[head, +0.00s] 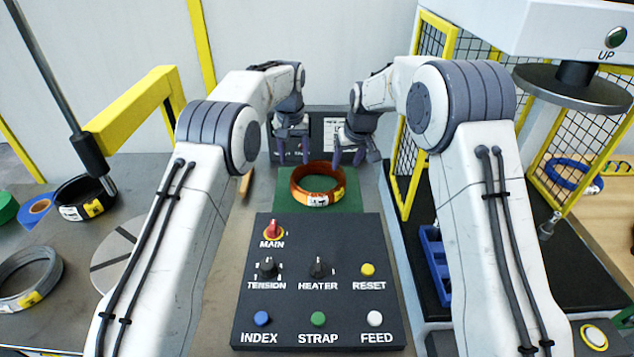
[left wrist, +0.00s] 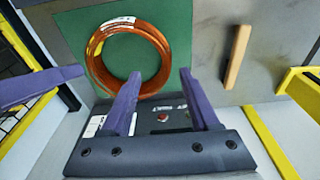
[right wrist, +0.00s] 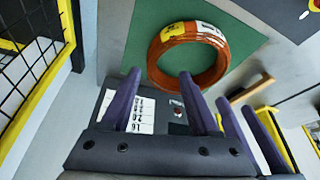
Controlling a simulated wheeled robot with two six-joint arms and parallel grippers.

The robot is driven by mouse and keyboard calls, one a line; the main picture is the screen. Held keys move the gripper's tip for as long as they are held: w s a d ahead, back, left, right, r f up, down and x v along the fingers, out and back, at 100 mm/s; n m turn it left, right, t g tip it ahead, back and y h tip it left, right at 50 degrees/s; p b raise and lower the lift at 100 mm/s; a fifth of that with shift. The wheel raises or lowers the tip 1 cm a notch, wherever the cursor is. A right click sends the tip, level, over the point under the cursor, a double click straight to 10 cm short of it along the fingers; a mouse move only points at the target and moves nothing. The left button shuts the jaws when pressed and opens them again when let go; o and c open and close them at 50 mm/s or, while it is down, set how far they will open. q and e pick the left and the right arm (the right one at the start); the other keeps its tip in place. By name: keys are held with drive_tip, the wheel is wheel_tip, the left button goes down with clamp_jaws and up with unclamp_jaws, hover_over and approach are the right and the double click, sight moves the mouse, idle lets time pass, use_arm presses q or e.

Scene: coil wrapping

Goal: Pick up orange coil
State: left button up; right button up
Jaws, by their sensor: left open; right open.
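The orange coil (head: 305,194) lies flat on a green mat (head: 345,203) behind the control panel. It has yellow and white labels. My left gripper (head: 293,160) is open and empty, behind and left of the coil. My right gripper (head: 347,160) is open and empty, behind and right of it. In the left wrist view the coil (left wrist: 93,67) is beyond the open fingers (left wrist: 157,88). In the right wrist view the coil (right wrist: 222,62) is also beyond the fingers (right wrist: 160,78). Neither gripper appears to touch the coil.
The control panel (head: 318,285) with knobs and buttons stands in front of the mat. A dark box (head: 330,135) is behind it. Black (head: 88,200) and grey (head: 28,278) coils are at left. A blue coil (head: 568,172) is right, past a yellow mesh guard (head: 410,175).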

sight(293, 178)
use_arm(q)
drive_tip(key=shift+w+a+f, duration=0.5)
drive_tip(key=shift+w+a, duration=0.05)
drive_tip(key=shift+w, duration=0.25)
use_arm(e)
drive_tip(key=shift+w+d+f, duration=0.2)
drive_tip(key=shift+w+d, duration=0.05)
drive_tip(key=shift+w, duration=0.3)
drive_tip(key=shift+w+d+f, duration=0.2)
drive_tip(key=shift+w, duration=0.35)
use_arm(q)
drive_tip(key=f, duration=0.3)
drive_tip(key=w+f, duration=0.1)
drive_tip(key=f, duration=0.6)
drive_tip(key=shift+w+f, duration=0.15)
drive_tip(key=shift+w, duration=0.1)
use_arm(e)
drive_tip(key=x, duration=1)
drive_tip(key=shift+w+a+f, duration=0.1)
drive_tip(key=shift+w+f, duration=0.05)
drive_tip(key=shift+w, duration=0.05)
use_arm(q)
clamp_jaws()
use_arm(e)
clamp_jaws()
